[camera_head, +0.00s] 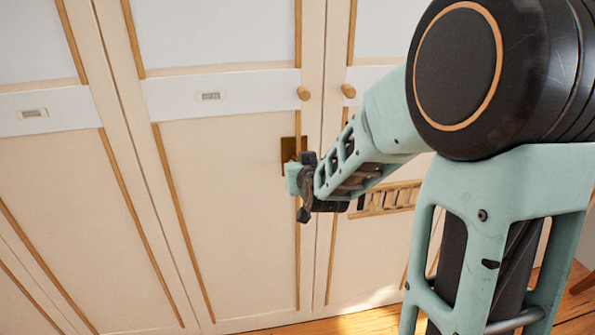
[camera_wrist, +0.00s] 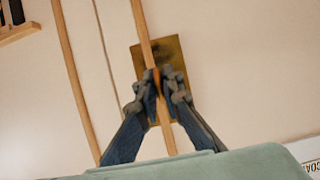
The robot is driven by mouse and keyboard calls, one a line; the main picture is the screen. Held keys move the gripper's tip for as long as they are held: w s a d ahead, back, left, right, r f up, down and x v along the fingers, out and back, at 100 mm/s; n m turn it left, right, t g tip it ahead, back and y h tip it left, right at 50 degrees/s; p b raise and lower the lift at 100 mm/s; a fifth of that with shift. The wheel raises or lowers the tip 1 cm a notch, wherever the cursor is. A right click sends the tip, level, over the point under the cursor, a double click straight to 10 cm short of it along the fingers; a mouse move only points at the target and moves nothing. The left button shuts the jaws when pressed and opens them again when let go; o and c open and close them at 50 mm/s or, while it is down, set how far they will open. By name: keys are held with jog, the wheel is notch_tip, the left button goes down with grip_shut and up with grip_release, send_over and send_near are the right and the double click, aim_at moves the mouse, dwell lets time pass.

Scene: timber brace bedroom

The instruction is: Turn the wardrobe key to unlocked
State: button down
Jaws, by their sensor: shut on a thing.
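The wardrobe door (camera_head: 225,200) is a cream panel with timber strips, and it looks closed. A brass lock plate (camera_head: 288,146) sits near its right edge, below the round knob. In the wrist view the brass plate (camera_wrist: 177,52) lies right in front of my fingers, with a timber strip crossing it. My gripper (camera_wrist: 161,86) is shut on the key at the plate. The key is almost wholly hidden by the fingers, so how far it is turned cannot be told. In the head view my gripper (camera_head: 298,178) covers the lower part of the plate.
Two round wooden knobs (camera_head: 303,93) flank the door seam above my gripper. A small label (camera_head: 209,96) sits on the white band. A slatted wooden piece (camera_head: 388,200) is on the neighbouring door to the right. Wooden floor (camera_head: 350,322) shows below.

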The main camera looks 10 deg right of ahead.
dwell(0.4)
jog(key=c, duration=2.2)
grip_release()
jog(key=shift+o, duration=0.2)
jog(key=v, duration=0.7)
jog(key=shift+s, duration=0.2)
